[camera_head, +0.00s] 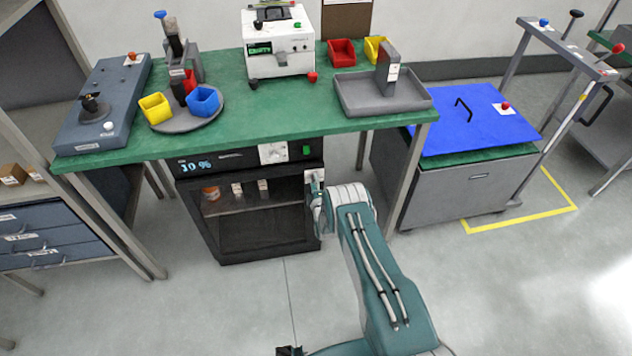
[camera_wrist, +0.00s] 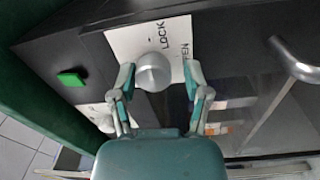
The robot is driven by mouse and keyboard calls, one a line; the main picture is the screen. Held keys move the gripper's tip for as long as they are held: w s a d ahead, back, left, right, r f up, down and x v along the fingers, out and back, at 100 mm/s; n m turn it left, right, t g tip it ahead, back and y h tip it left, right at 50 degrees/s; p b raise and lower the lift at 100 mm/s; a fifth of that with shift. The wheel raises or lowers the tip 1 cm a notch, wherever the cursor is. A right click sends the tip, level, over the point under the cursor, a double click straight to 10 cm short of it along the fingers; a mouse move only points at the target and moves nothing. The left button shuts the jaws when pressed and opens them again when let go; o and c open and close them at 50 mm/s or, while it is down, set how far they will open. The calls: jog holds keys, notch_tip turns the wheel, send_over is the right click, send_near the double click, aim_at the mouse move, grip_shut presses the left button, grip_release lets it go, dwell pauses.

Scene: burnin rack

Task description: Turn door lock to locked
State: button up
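The door lock is a round silver knob (camera_wrist: 153,72) on a white plate (camera_wrist: 128,42) marked LOCK and what looks like OPEN, partly covered. In the wrist view my gripper (camera_wrist: 160,78) has one finger on each side of the knob. The left finger is close to it, and a gap shows at the right finger. The knob's pointing direction is not clear. In the head view the black chamber (camera_head: 195,228) stands under the green bench, its glass door shut.
A green button (camera_wrist: 72,78) and another white dial plate (camera_head: 273,153) are near the lock. A silver bar handle (camera_wrist: 292,58) crosses the door side in the wrist view. The green bench top (camera_head: 270,115) overhangs the chamber. Open floor lies in front.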

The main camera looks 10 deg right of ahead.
jog(key=shift+d+r, duration=0.1)
jog(key=shift+s, duration=0.1)
jog(key=shift+s+d, duration=0.1)
jog(key=shift+s, duration=0.25)
jog(key=s, duration=1.1)
jog(key=shift+a+f, duration=0.2)
jog(key=shift+f, duration=0.1)
